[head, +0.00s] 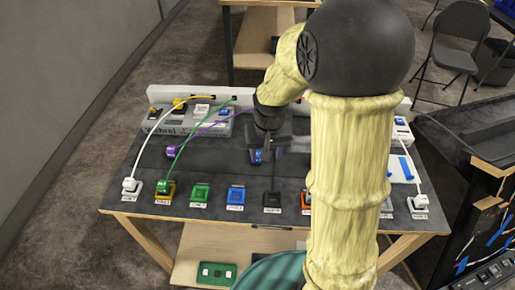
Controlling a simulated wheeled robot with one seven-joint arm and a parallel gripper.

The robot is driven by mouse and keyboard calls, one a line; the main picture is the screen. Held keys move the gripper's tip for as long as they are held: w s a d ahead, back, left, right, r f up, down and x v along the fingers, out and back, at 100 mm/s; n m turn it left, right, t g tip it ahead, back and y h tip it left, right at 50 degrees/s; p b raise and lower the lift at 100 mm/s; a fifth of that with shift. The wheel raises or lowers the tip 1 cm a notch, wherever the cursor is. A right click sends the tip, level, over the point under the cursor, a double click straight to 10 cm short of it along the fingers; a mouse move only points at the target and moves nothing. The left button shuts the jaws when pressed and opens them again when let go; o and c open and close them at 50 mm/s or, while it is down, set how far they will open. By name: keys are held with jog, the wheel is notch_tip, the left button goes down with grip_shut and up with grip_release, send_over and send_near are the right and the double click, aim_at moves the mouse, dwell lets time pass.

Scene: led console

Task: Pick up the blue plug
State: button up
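The blue plug (257,157) is a small blue piece near the middle of the dark console top. My gripper (263,152) points down right at it, with the dark fingers beside or around it. The gripper body hides part of the plug. The view is too small to show whether the fingers are apart or closed on it, or whether the plug touches the console.
A purple plug (171,151) lies left on the console (215,168). A green plug (163,187) and white plugs (130,185) (420,201) sit along the front, with a blue socket (236,197) between. Cables arch toward the back. My arm hides the right-middle part.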

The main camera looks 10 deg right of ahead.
jog(key=w+r+m+g+p, duration=0.1)
jog(key=w+r+p, duration=0.3)
jog(key=w, duration=0.7)
jog(key=shift+m+p, duration=0.4)
jog(key=shift+p, duration=0.65)
jog(key=shift+w+a, duration=0.1)
notch_tip(320, 180, down, 11)
jog(key=shift+p, duration=1)
jog(key=shift+f, duration=0.55)
jog(key=shift+f, duration=0.1)
jog(key=shift+d+f+p, duration=0.2)
jog(key=shift+f+p, duration=0.7)
jog(key=shift+f, duration=1.6)
